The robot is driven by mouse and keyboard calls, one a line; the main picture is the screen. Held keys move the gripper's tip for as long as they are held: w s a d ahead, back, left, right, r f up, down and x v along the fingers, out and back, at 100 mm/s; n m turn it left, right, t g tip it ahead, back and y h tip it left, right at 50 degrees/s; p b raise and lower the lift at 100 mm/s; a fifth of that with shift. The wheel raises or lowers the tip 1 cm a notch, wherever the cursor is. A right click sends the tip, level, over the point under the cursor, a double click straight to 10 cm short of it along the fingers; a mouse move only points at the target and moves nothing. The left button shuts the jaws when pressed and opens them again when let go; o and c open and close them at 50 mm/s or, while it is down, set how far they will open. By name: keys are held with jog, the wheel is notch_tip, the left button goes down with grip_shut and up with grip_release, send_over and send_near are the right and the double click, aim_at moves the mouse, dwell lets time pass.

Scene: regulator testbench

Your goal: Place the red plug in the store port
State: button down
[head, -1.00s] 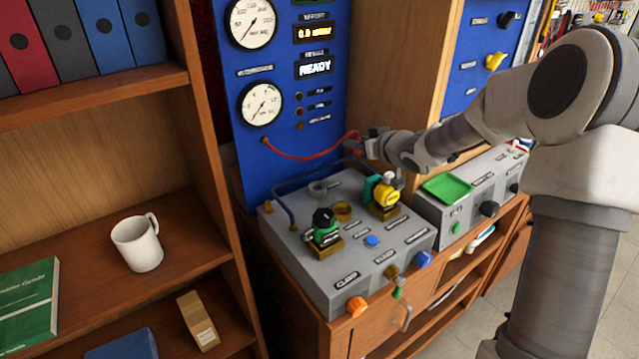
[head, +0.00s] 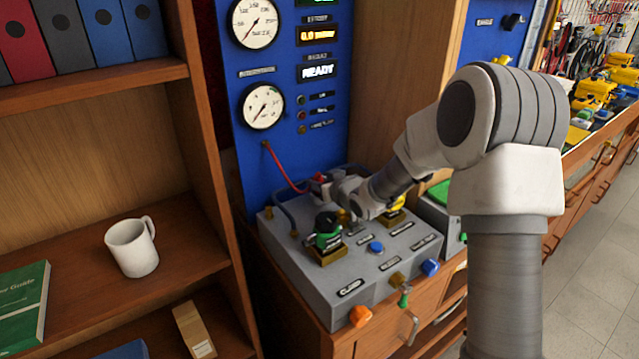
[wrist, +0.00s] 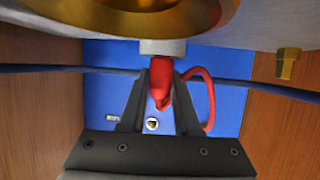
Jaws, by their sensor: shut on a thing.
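The red plug (wrist: 160,82) sits between the fingers of my gripper (wrist: 160,105), which is shut on it. In the head view the red plug (head: 319,178) shows just beyond my gripper (head: 330,187), over the back of the grey bench box. A red hose (head: 283,170) runs from the blue panel to it. In the wrist view a short grey port (wrist: 162,47) meets the plug's end in line with it. The plug looks touching or partly in it; I cannot tell how deep. In the head view my gripper hides the port.
A black-and-green valve (head: 326,232) stands on the grey box (head: 345,290), left of my arm. A yellow valve (head: 393,205) is partly hidden behind my arm. A brass ring (wrist: 150,25) is very close in the wrist view. A blue hose (head: 283,208) curves at the box's left.

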jog(key=shift+r, duration=0.1)
jog(key=c, duration=1.1)
grip_release()
jog(key=shift+f, duration=0.25)
jog(key=o, duration=0.5)
jog(key=shift+r, duration=0.2)
